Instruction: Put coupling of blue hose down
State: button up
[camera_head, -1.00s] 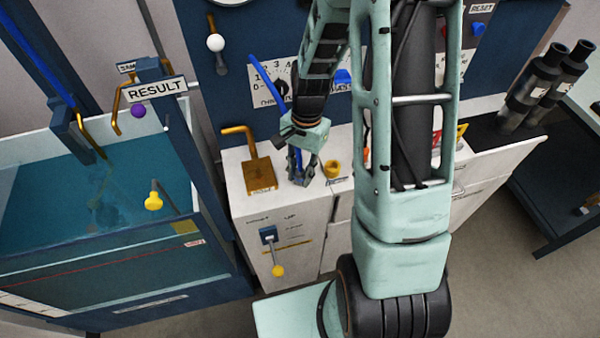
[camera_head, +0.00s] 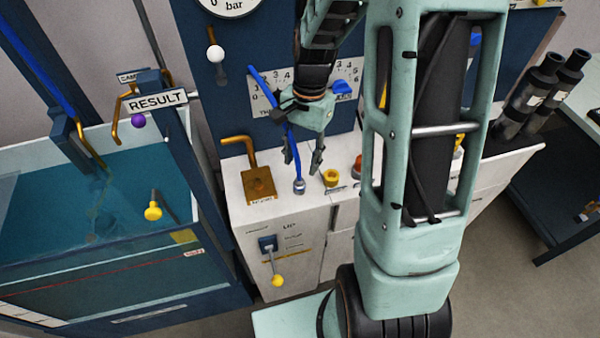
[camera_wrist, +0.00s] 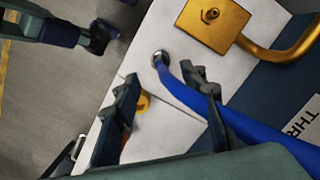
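The blue hose (camera_head: 266,86) comes down in front of the dial panel to its coupling (camera_head: 299,186), a small grey metal end at the white cabinet top. In the wrist view the coupling (camera_wrist: 160,58) is a silver ring on the white surface, and the blue hose (camera_wrist: 196,99) runs from it to the lower right. My gripper (camera_head: 304,172) is open above the cabinet, its fingers apart and empty. In the wrist view my gripper (camera_wrist: 160,80) has its fingertips short of the coupling, with the hose passing beside the right finger.
A brass block with a bent pipe (camera_head: 258,181) stands left of the coupling. A yellow ring fitting (camera_head: 330,177) sits to its right. A lever with a yellow knob (camera_head: 277,279) is on the cabinet front. A water tank (camera_head: 150,255) stands at left.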

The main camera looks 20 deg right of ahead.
jog(key=r, duration=0.3)
jog(key=shift+w+d+r, duration=0.2)
jog(key=shift+r, duration=0.05)
dwell(0.4)
